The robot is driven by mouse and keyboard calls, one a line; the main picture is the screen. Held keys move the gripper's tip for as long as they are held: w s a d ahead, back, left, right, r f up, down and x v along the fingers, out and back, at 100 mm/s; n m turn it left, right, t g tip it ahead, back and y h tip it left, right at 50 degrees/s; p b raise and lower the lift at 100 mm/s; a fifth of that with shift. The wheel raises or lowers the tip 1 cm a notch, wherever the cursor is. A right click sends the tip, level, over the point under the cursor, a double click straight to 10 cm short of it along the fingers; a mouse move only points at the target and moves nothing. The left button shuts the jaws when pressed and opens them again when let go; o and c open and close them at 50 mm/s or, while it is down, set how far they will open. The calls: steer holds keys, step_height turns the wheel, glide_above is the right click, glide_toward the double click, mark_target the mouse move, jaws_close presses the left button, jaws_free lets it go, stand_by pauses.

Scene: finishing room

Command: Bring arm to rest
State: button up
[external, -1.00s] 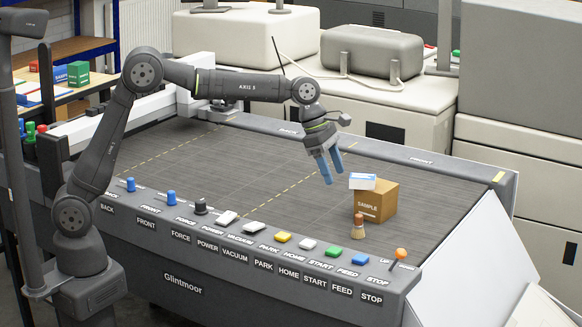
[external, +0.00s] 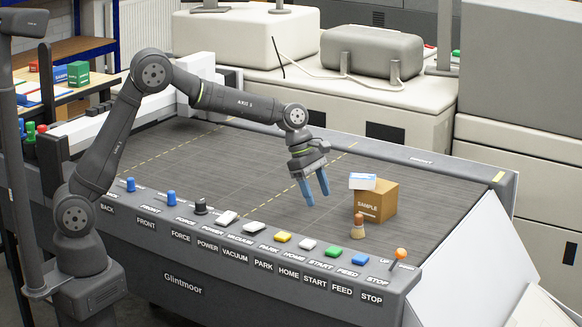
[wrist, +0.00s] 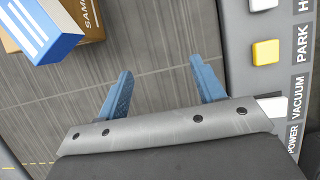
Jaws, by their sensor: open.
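My gripper (external: 316,192) is open and empty, with two blue fingers pointing down over the grey bed of the machine, left of the sample box. In the wrist view my gripper (wrist: 165,85) shows its fingers spread apart with only bare bed between them. The yellow PARK button (external: 283,238) and the white HOME button (external: 307,244) sit on the front panel. The yellow button also shows at the right of the wrist view (wrist: 265,52). My arm reaches out from its base at the front left.
A brown SAMPLE box (external: 374,204) stands on the bed with a small blue and white box (external: 362,181) on top. A wooden-handled brush (external: 358,227) stands in front of it. An orange-topped lever (external: 400,254) rises at the panel's right end. The left bed is clear.

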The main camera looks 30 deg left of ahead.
steer(key=shift+w+a+f, duration=0.2)
steer(key=shift+w+f, duration=0.4)
steer(key=shift+w, duration=0.05)
steer(key=shift+w+a+f, duration=0.2)
steer(key=shift+w+f, duration=0.35)
steer(key=shift+w, duration=0.05)
